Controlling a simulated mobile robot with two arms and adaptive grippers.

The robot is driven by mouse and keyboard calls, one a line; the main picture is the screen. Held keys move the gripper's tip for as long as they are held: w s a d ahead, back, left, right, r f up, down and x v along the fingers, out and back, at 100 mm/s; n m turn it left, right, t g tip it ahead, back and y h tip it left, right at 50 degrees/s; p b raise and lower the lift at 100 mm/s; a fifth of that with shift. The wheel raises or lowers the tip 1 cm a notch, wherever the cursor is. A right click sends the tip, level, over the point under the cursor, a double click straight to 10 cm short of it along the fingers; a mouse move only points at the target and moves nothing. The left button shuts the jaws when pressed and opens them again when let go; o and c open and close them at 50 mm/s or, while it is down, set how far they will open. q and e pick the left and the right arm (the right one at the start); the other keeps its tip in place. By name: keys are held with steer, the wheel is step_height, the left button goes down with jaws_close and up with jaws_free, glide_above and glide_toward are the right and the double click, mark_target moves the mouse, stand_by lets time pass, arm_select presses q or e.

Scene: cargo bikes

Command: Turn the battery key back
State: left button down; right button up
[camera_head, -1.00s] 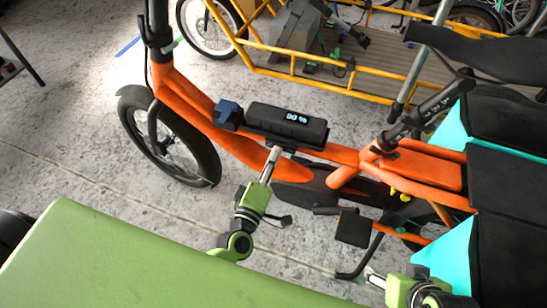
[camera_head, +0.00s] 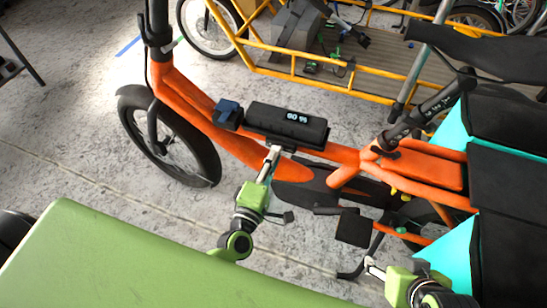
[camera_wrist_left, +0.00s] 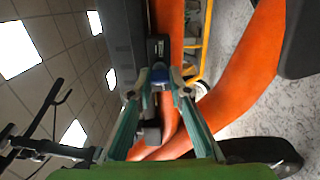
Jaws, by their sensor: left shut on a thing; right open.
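The black battery (camera_head: 285,123) with a lit percentage display sits on the orange bike frame (camera_head: 240,141). My left gripper (camera_head: 273,152) reaches up to the battery's near side. The battery's dark side (camera_wrist_left: 118,40) also shows in the wrist view. My right gripper (camera_head: 371,266) is open and empty, low at the right, apart from the battery.
A pedal (camera_head: 354,228) and crank hang below the frame, between my two grippers. The black and turquoise cargo bags (camera_head: 508,125) stand at the right. A yellow cargo bike (camera_head: 330,80) stands behind.

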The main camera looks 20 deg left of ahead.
arm_select(q)
steer(key=c, duration=1.9)
jaws_free()
steer(key=s, duration=1.2)
steer(key=shift+a, duration=0.2)
